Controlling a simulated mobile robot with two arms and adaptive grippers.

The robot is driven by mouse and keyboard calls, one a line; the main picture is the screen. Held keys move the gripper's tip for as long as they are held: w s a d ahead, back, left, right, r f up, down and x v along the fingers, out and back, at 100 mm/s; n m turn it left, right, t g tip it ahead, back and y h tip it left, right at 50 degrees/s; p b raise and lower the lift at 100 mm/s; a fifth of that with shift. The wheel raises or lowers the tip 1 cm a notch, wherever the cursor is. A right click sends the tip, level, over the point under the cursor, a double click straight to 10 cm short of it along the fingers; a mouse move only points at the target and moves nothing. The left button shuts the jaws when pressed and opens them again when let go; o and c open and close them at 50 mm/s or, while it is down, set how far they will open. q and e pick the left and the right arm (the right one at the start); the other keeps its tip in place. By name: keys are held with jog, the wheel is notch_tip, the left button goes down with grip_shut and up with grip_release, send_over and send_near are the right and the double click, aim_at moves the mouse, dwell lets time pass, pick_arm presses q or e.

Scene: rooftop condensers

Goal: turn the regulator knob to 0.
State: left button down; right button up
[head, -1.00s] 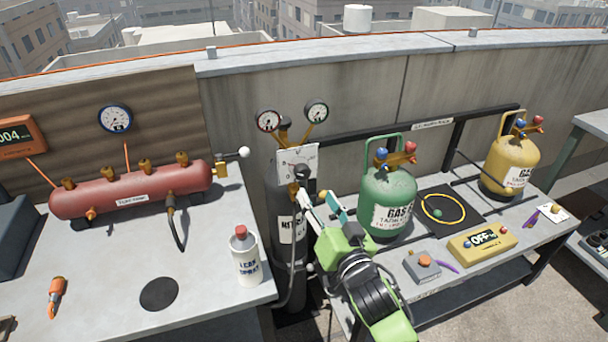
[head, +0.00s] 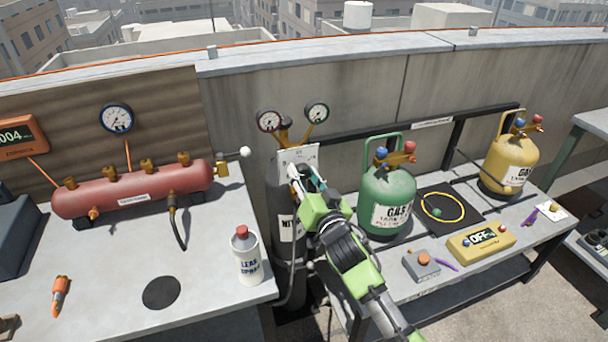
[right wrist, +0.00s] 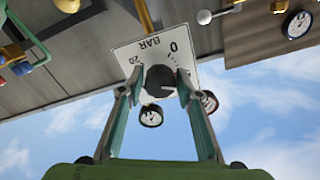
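The regulator's dark round knob (right wrist: 160,80) shows in the right wrist view on a white plate (right wrist: 138,58) marked BAR, 0 and 20. In the head view the plate (head: 299,156) sits on top of the dark nitrogen cylinder (head: 283,205), under two round gauges. My right gripper (head: 305,178) is in front of the plate and hides the knob there. In the right wrist view my right gripper (right wrist: 160,88) is open, with one finger on each side of the knob. Whether the fingers touch it is unclear. The knob's pointer is not readable. My left gripper is out of view.
A green gas tank (head: 387,200) stands close right of my right arm. A white spray bottle (head: 246,258) stands left of the cylinder on the bench. A red manifold (head: 135,192) lies farther left. A yellow tank (head: 508,165) stands at far right.

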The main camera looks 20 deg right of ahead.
jog(key=c, duration=0.5)
jog(key=shift+n, duration=0.4)
jog(key=n+p, duration=0.1)
jog(key=n, duration=0.3)
jog(key=shift+p, duration=0.35)
jog(key=n+p, duration=0.1)
jog(key=n, duration=0.3)
jog(key=shift+n, duration=2.3)
jog(key=shift+d, duration=0.1)
